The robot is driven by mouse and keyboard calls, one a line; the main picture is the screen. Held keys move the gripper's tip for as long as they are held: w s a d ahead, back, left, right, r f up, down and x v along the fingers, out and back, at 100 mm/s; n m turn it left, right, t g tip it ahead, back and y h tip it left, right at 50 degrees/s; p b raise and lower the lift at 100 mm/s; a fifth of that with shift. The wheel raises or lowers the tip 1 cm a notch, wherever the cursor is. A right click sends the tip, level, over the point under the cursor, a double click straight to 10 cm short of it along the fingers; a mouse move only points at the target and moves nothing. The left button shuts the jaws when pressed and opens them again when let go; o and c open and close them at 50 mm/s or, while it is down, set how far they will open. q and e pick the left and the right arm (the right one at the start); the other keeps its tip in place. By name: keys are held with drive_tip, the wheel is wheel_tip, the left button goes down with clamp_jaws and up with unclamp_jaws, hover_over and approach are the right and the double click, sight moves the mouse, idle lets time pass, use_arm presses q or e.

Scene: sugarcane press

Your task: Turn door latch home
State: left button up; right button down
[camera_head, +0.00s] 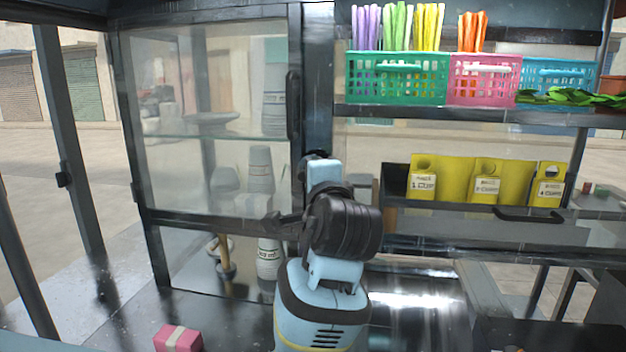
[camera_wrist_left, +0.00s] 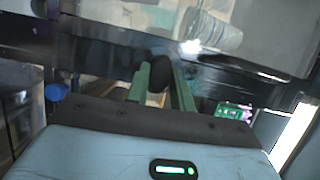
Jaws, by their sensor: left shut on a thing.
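The glass door (camera_head: 215,80) with a dark frame stands at the left of the stall in the head view and looks shut or nearly so. A dark vertical handle (camera_head: 293,105) is on its right edge. A dark rounded knob (camera_wrist_left: 158,74), which appears to be the door latch, is between the green fingers of my left gripper (camera_wrist_left: 160,88) in the left wrist view. The fingers are shut on it. In the head view my left arm rises at the centre in front of the door's right edge and hides the fingertips and most of the latch. My right gripper is not in view.
Green (camera_head: 395,80), pink (camera_head: 484,82) and blue (camera_head: 560,80) baskets stand on the upper right shelf. Yellow labelled holders (camera_head: 455,180) are on a dark rack below. A pink box (camera_head: 178,339) lies at the lower left. A bottle (camera_head: 268,258) stands below the door.

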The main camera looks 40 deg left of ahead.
use_arm(q)
drive_tip(key=o, duration=1)
drive_tip(key=shift+v, duration=3.9)
